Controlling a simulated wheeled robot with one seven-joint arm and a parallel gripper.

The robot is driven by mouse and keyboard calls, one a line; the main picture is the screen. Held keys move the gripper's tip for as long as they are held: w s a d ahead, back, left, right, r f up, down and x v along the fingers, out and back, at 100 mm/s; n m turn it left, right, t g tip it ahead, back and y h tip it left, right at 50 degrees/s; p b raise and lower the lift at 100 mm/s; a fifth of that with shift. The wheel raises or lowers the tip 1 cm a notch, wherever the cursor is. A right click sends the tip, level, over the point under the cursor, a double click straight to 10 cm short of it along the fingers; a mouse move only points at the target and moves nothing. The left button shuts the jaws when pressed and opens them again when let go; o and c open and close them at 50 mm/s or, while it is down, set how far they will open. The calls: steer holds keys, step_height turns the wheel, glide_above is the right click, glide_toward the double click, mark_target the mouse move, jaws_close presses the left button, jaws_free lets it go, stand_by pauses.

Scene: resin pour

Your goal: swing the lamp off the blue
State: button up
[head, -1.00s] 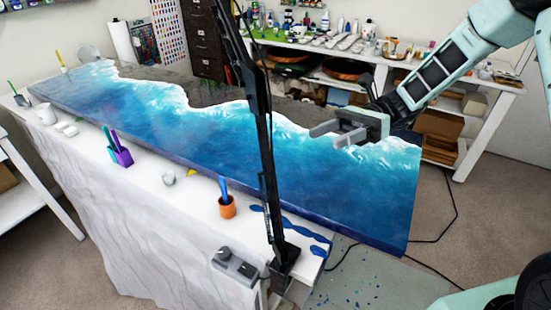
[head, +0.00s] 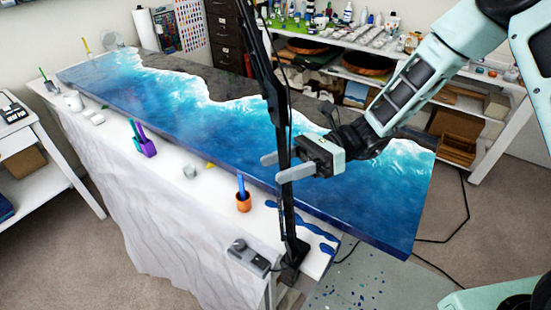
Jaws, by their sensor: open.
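The lamp's black pole (head: 290,215) rises from a clamp (head: 290,272) at the slab table's near corner. It leans up to the left and leaves the top of the picture, so the lamp's head is out of view. The blue (head: 200,110), a glossy resin sea with white foam edges, covers the long slab, and the pole crosses in front of it. My gripper (head: 275,168) is open at the pole, above the blue. Its two fingers reach past the pole's left side. The pole seems to pass between them, but I cannot tell whether they touch it.
An orange cup (head: 243,203), a purple holder (head: 147,147) and a grey control box (head: 250,258) stand along the white near edge. A white shelf (head: 500,115) with supplies stands behind. Black cables (head: 466,205) lie on the floor at right.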

steer(key=shift+x, duration=0.75)
jaws_close()
